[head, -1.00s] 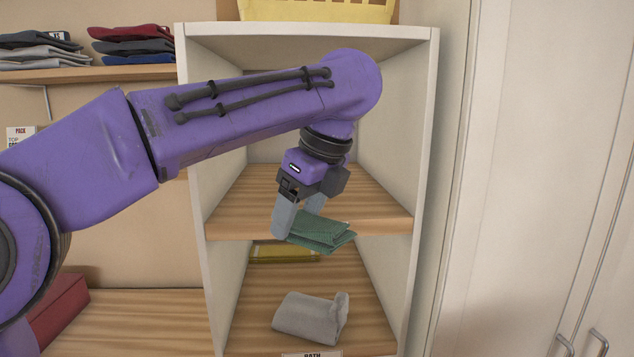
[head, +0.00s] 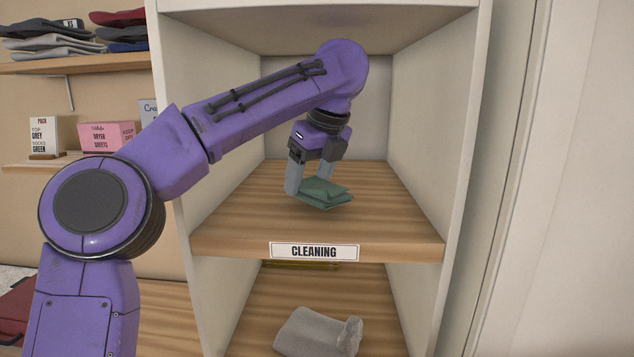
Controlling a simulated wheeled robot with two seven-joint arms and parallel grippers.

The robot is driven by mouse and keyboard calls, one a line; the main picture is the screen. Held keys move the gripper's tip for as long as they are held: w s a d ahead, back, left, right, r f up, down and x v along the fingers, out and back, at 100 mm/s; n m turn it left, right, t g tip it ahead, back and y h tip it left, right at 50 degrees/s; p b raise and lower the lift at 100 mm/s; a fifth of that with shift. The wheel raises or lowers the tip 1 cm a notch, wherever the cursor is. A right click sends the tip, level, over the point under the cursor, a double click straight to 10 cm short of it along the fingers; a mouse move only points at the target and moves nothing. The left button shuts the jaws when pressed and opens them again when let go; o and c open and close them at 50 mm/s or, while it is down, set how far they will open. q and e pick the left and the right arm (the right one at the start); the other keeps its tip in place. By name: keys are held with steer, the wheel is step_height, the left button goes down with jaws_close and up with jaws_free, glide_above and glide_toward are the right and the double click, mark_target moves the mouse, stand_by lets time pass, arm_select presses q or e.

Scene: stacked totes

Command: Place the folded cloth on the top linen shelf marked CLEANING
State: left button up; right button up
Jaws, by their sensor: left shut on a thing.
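The folded green cloth (head: 326,194) is in my left gripper (head: 308,180), which is shut on its near-left part. Gripper and cloth are inside the upper compartment, over the wooden shelf (head: 400,215) whose front label (head: 314,252) reads CLEANING. The cloth is close to the shelf surface, around the middle of its depth. I cannot tell for certain whether it touches the wood. My right gripper is not in view.
White side walls (head: 430,120) bound the compartment, and the shelf around the cloth is bare. A grey rolled towel (head: 318,333) lies on the shelf below. Folded clothes (head: 45,40) and boxes (head: 106,136) stand on shelves at left.

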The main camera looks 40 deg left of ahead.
arm_select(q)
steer(key=shift+s+a+f, duration=0.1)
steer(key=shift+a+f, duration=0.05)
steer(key=shift+f, duration=0.55)
steer(key=shift+w+a+f, duration=0.15)
steer(key=shift+w+f, duration=0.05)
steer(key=shift+f, duration=0.05)
steer(key=shift+d, duration=0.2)
steer(key=o, duration=1)
steer(key=shift+d, duration=0.2)
steer(key=shift+a, duration=0.25)
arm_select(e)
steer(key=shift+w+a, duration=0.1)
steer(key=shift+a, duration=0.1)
